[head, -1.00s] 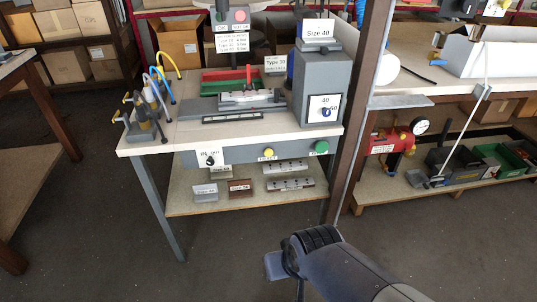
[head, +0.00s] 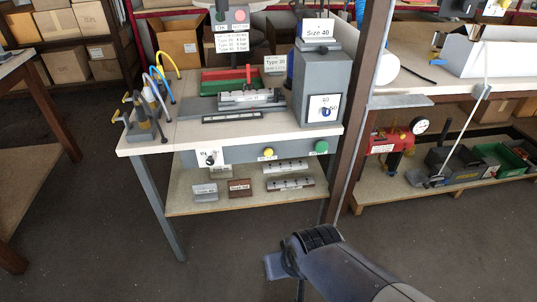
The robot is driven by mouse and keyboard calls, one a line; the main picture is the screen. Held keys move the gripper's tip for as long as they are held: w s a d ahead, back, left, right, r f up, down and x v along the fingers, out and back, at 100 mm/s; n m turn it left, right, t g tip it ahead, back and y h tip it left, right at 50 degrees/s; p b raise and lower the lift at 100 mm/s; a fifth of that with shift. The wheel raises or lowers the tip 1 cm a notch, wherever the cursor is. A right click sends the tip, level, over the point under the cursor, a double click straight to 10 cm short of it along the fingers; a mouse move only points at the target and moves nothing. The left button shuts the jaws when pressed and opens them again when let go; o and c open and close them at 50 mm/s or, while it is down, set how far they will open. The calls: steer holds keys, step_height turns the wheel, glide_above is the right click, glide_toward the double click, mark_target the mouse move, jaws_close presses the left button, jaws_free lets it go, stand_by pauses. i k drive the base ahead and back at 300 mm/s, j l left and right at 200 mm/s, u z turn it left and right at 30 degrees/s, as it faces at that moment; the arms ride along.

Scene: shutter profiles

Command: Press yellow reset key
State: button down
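The yellow key (head: 268,152) is a small round button on the grey front panel (head: 235,155) below the tabletop of the workbench. A green button (head: 321,147) is to its right and a black rotary switch on a white plate (head: 210,158) is to its left. My arm reaches in from the bottom edge, below and in front of the bench, well apart from the yellow key. The fingers of my gripper cannot be made out, so its opening does not show.
The bench top (head: 150,137) carries a grey box marked Size 40 (head: 321,85), a clamping fixture (head: 250,98) and coloured hoses. A dark upright post (head: 354,120) stands right of the bench. The floor in front (head: 230,240) is clear.

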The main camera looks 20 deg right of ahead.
mark_target(267, 152)
steer(key=i+l+z, duration=0.15)
steer(key=l+z, duration=0.2)
steer(key=i+l+z, duration=0.15)
steer(key=l+z, duration=0.2)
